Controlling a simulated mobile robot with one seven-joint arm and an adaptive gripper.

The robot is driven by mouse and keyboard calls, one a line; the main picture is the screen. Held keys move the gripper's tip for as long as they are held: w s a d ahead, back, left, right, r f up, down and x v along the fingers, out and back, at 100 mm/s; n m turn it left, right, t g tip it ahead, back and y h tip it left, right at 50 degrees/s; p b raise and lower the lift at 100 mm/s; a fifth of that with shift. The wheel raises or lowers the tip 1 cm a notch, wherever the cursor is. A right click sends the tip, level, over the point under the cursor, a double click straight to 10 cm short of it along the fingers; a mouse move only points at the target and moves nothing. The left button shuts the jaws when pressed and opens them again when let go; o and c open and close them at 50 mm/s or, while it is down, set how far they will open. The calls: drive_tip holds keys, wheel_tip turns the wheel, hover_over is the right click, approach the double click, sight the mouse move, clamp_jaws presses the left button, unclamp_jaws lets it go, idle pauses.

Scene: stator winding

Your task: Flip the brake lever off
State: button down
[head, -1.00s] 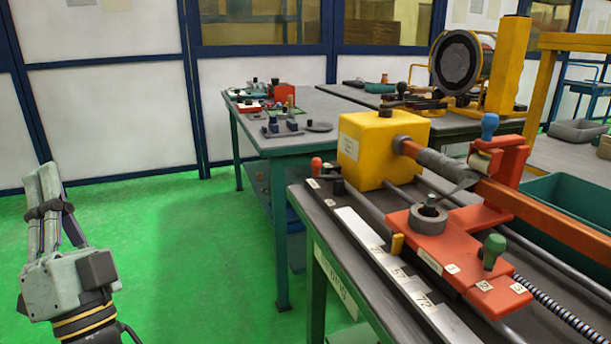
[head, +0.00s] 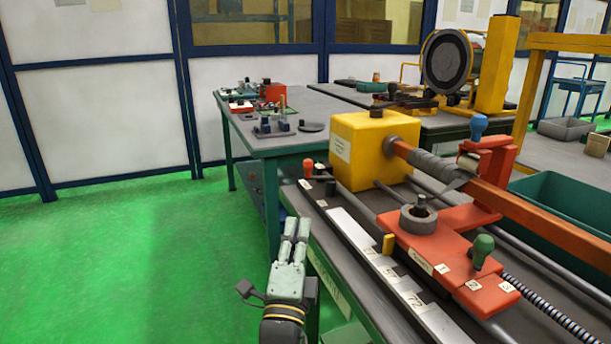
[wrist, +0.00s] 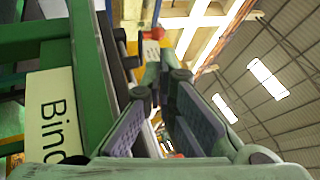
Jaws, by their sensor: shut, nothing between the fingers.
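The winding bench (head: 345,250) carries several knobbed levers, and I cannot tell by a label which is the brake lever. A small red-knobbed lever (head: 308,167) stands at the bench's left end, by the yellow box (head: 372,150). A blue-knobbed lever (head: 478,127) stands on the red bracket, and a green-knobbed lever (head: 482,248) on the red carriage (head: 440,255). My gripper (head: 297,222) is shut and empty at the bench's left edge, below the red knob in the picture and apart from it.
A green-legged table (head: 275,142) with small parts stands behind. A green bin (head: 570,205) is at the right. The green floor (head: 130,260) to the left is clear.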

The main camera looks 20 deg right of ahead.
sight(306, 167)
drive_tip(key=p+x, duration=1)
drive_tip(key=x, duration=0.2)
drive_tip(key=shift+w+d+r, duration=0.1)
drive_tip(key=shift+w+r, duration=0.1)
drive_tip(key=shift+r, duration=0.05)
drive_tip(key=shift+w+d, duration=0.15)
drive_tip(key=shift+w, duration=0.2)
drive_tip(key=shift+w+f, duration=0.1)
drive_tip(key=shift+w, duration=0.1)
drive_tip(key=shift+m+g+h+b, duration=0.3)
drive_tip(key=shift+h+b, duration=0.1)
drive_tip(key=shift+h, duration=0.1)
